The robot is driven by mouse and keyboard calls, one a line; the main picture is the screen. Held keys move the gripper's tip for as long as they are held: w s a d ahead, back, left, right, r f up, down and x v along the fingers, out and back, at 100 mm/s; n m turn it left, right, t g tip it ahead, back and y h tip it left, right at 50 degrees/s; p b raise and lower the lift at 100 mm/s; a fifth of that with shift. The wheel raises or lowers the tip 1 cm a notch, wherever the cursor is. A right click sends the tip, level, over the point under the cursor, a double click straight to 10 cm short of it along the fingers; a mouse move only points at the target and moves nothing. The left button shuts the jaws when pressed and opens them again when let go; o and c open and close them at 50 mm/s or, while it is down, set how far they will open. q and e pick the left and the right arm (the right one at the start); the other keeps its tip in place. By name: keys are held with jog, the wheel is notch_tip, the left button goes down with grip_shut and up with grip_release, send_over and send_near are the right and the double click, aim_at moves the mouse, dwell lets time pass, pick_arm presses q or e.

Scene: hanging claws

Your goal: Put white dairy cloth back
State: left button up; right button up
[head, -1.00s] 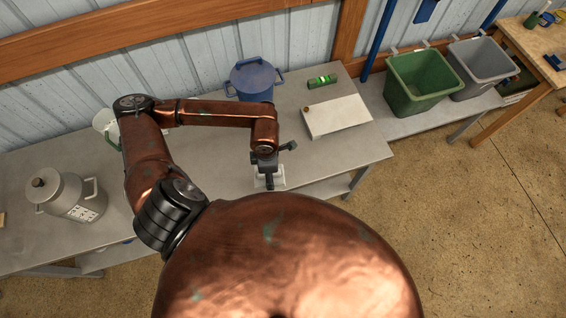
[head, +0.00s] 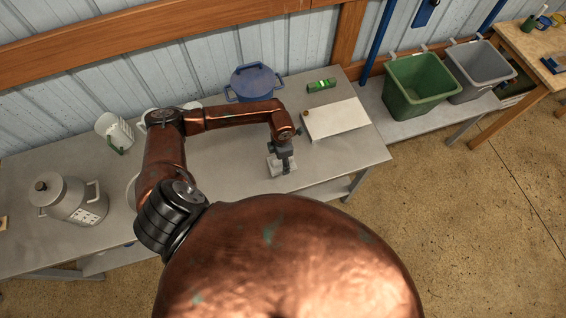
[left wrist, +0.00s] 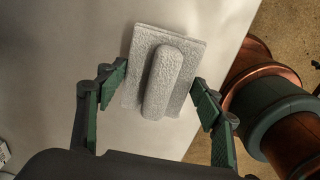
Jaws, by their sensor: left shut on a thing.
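The white cloth (head: 271,164), a pale textured rectangular pad with a raised rounded strip along its middle, is at my left gripper (head: 284,162), over the front part of the grey table. I cannot tell how far the cloth is above the table top. My right gripper is not in view.
On the grey table (head: 225,160) stand a blue lidded pot (head: 253,82), a green item (head: 321,85), a white board (head: 336,119), a grey lidded can (head: 66,197) and a white jug (head: 115,133). Green (head: 418,85) and grey (head: 480,72) bins stand at right.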

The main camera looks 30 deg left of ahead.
pick_arm(q)
jog(key=shift+w+f, duration=0.4)
jog(key=shift+f, duration=0.1)
jog(key=shift+f+p, duration=0.3)
jog(key=shift+f, duration=1.25)
jog(key=shift+f, duration=0.1)
jog(key=o, duration=1.1)
notch_tip(320, 180, up, 12)
jog(key=shift+r+b, duration=0.15)
jog(key=shift+b, duration=0.35)
